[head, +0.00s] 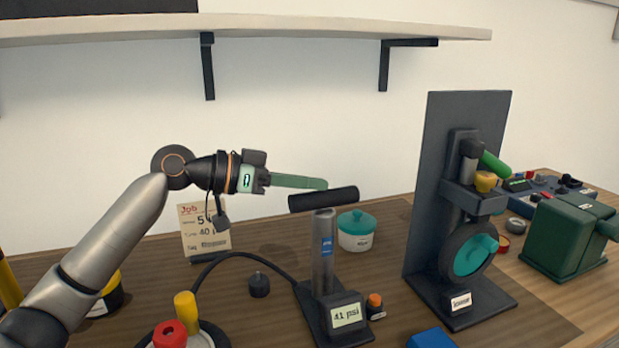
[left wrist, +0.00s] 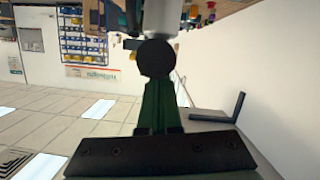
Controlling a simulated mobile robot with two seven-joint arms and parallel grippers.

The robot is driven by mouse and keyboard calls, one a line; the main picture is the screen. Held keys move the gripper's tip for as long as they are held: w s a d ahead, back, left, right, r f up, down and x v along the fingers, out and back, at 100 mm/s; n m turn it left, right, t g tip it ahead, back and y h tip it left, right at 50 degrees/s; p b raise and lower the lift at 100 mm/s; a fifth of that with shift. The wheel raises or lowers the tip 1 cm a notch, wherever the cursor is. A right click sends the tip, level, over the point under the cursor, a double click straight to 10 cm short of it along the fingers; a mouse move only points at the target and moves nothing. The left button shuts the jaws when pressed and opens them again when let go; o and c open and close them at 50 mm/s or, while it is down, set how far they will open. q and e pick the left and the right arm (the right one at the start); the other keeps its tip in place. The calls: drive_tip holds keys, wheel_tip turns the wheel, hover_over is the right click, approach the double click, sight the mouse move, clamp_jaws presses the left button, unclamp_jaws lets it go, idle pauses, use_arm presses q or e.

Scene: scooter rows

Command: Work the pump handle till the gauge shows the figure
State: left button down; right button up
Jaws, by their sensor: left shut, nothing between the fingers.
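The pump (head: 323,255) stands upright on a dark base, with a black crossbar handle (head: 323,199) on top. Its gauge (head: 347,315) reads 41 psi. A job card (head: 203,228) stands behind on the left; a line on it appears to read 40 psi. My left gripper (head: 325,184) has green fingers, shut and empty. Their tips are just above the handle in the head view; I cannot tell whether they touch it. In the left wrist view the shut fingers (left wrist: 158,105) point at a dark round end, probably the handle (left wrist: 155,58). My right gripper is not in view.
A hose runs left from the pump to a wheel (head: 215,335) with red and yellow caps. A teal-lidded tub (head: 356,231) stands behind the pump. A tall dark stand (head: 425,180) and a green box (head: 567,240) are to the right. A shelf (head: 300,27) hangs above.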

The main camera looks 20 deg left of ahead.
use_arm(q)
drive_tip(key=shift+a+f, duration=0.1)
drive_tip(key=shift+f, duration=0.2)
drive_tip(key=b+v, duration=0.1)
drive_tip(key=v, duration=1.1)
drive_tip(key=shift+s+r, duration=0.15)
drive_tip(key=shift+r, duration=0.15)
idle(1.1)
